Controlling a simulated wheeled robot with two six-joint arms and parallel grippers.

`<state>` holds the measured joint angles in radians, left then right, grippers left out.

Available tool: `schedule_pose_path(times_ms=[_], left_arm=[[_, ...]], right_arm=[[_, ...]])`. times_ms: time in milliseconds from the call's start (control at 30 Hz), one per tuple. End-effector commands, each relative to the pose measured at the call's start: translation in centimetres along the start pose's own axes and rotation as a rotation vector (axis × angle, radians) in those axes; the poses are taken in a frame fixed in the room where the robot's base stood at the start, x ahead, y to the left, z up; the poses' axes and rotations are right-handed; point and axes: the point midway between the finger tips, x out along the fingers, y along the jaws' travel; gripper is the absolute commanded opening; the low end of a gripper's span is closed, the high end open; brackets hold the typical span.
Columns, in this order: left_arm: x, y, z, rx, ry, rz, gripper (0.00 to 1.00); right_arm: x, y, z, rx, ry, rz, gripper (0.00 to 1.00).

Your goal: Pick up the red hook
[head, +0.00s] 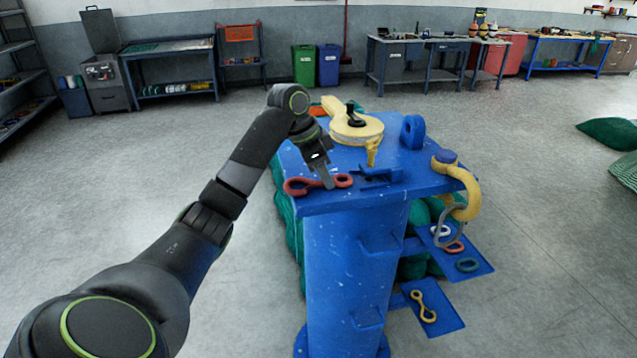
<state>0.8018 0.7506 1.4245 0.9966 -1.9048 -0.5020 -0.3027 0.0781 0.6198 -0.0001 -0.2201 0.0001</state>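The red hook (297,187) lies near the left front edge of the blue stand's top (345,199), with a loop at each end. My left gripper (327,184) points down over its middle. The fingers cover part of the hook's middle in the head view. I see the fingers almost edge-on, so I cannot tell whether they are open, shut or touching the hook. My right gripper is not in view.
A yellow block with a hook (356,130) lies behind on the stand. A blue bracket (378,175) is just right of the red hook. A large yellow hook (466,190) hangs at the right edge. Lower blue shelves (470,250) hold small links.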

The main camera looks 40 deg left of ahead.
Motion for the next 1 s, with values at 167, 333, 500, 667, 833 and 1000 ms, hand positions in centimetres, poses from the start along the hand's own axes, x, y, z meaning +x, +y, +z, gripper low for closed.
schedule_pose_path(times_ms=[167,333,500,667,833,1000], left_arm=[[-0.03,0.0,-0.01,0.0,0.0,0.0,0.05],[-0.03,0.01,-0.02,0.0,0.0,0.0,0.0],[-0.02,0.01,-0.02,0.0,0.0,0.0,0.0],[-0.02,0.02,-0.03,0.0,0.0,0.001,0.0],[-0.01,0.02,-0.03,0.0,0.001,0.001,0.0],[-0.01,0.03,-0.03,0.0,0.001,0.001,0.0]], right_arm=[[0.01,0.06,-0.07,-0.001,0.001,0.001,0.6],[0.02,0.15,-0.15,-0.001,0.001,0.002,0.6],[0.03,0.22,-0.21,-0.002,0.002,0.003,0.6],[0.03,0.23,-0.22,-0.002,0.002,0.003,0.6],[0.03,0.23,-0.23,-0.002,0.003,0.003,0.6],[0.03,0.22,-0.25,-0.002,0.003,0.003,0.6]])
